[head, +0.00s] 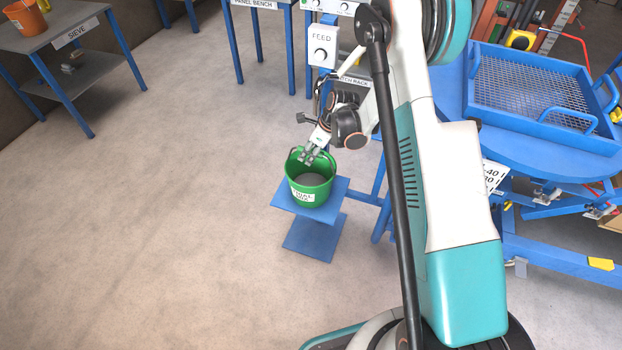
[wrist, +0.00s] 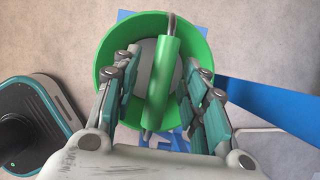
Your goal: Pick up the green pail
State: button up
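The green pail (head: 310,186) stands upright on a small blue stand (head: 335,207) in the head view. It has a white label on its side and grey contents. In the wrist view the pail (wrist: 113,48) lies under my gripper, and its green handle grip (wrist: 162,75) is raised across the opening. My gripper (wrist: 163,95) is open, with one finger on each side of the handle grip and gaps between. In the head view my gripper (head: 312,157) is over the pail's rim.
A blue round table with a mesh sieve tray (head: 530,92) stands at the right. A feed control box (head: 322,53) is behind the pail. A grey bench with an orange pail (head: 25,17) is at the far left. The floor left of the stand is clear.

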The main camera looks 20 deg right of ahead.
jog(key=shift+f, duration=0.25)
dwell(0.3)
jog(key=shift+c, duration=0.2)
grip_shut()
